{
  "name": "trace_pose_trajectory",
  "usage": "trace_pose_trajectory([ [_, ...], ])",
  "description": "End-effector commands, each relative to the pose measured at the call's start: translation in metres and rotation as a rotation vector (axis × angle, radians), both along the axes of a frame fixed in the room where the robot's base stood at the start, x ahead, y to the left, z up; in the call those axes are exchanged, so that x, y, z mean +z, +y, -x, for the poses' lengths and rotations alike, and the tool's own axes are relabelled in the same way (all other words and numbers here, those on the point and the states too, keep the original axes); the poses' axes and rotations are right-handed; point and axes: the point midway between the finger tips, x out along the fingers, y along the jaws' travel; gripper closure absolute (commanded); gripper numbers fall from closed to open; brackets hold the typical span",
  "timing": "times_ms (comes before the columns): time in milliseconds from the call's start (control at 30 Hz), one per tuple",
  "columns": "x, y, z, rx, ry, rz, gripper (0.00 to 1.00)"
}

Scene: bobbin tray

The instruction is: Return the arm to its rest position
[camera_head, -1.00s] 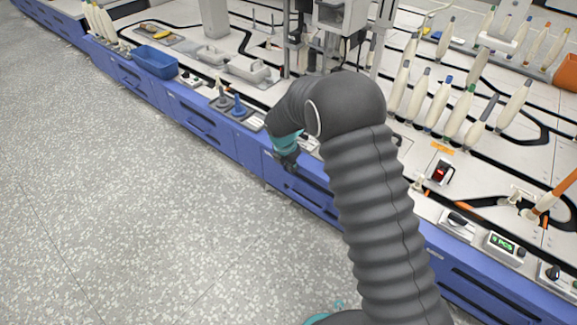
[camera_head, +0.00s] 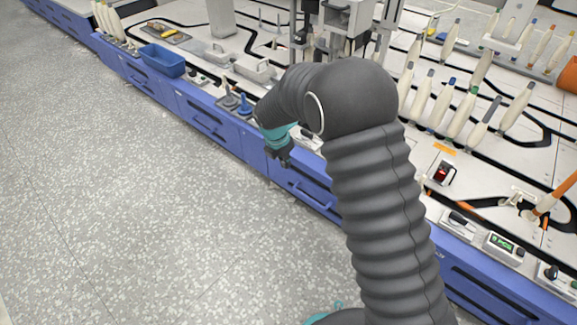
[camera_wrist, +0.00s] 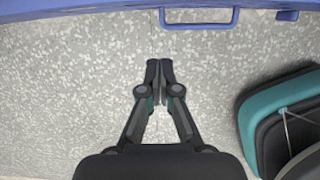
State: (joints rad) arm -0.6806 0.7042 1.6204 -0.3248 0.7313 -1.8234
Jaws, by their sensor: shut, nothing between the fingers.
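My gripper (camera_wrist: 159,70) is shut and empty in the wrist view, its two fingertips together over the speckled floor. In the head view my gripper (camera_head: 286,162) points down, just in front of the blue drawer fronts of the workbench (camera_head: 205,122). My arm bends over at its elbow in the middle of the head view and hides part of the bench behind it.
A blue bin (camera_head: 163,60) stands at the bench's front edge on the left. Several bobbins (camera_head: 463,112) stand on the right of the bench. A drawer handle (camera_wrist: 199,25) shows close ahead. The speckled floor (camera_head: 130,220) at left is clear.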

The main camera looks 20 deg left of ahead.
Motion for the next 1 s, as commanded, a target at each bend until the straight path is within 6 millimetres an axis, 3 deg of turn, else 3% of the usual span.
trace_pose_trajectory([
  [200, 0.028, 0.003, 0.006, 0.001, 0.0, 0.0, 1.0],
  [633, 0.034, 0.003, 0.009, -0.075, -0.006, -0.015, 1.0],
  [767, 0.032, 0.001, 0.013, -0.278, -0.01, -0.052, 1.0],
  [900, 0.013, -0.017, 0.041, -0.584, 0.02, -0.061, 1.0],
  [1000, 0.022, -0.033, 0.063, -0.813, 0.023, -0.08, 1.0],
])
